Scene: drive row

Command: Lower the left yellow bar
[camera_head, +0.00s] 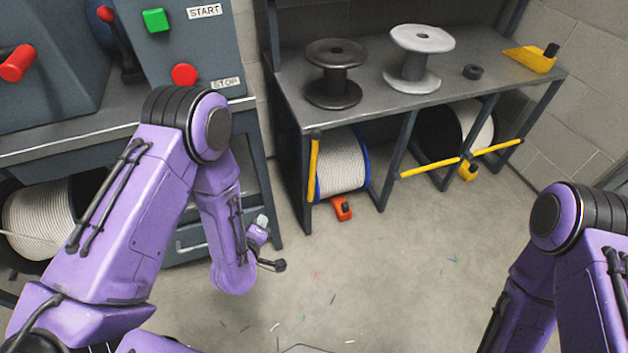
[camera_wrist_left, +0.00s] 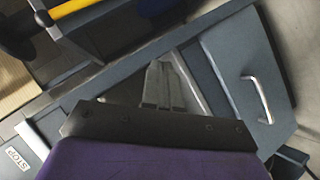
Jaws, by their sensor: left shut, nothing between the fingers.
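The left yellow bar (camera_head: 313,170) stands upright along the left post of the shelf bench, beside a white spool with a blue rim. Two other yellow bars, the middle one (camera_head: 430,168) and the right one (camera_head: 497,146), lie roughly level across their bays. My left gripper (camera_head: 263,222) is small and partly hidden past my purple forearm, left of the left bar and apart from it. In the left wrist view its fingers (camera_wrist_left: 161,88) are together and empty. A yellow bar (camera_wrist_left: 72,8) shows at that view's top left; I cannot tell which. My right gripper is out of view.
The shelf bench (camera_head: 375,85) carries a black spool (camera_head: 335,72) and a pale spool (camera_head: 415,58). An orange block (camera_head: 341,208) sits below the left bay. A drawer handle (camera_wrist_left: 257,98) juts out near my left gripper. The floor (camera_head: 400,265) is mostly clear.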

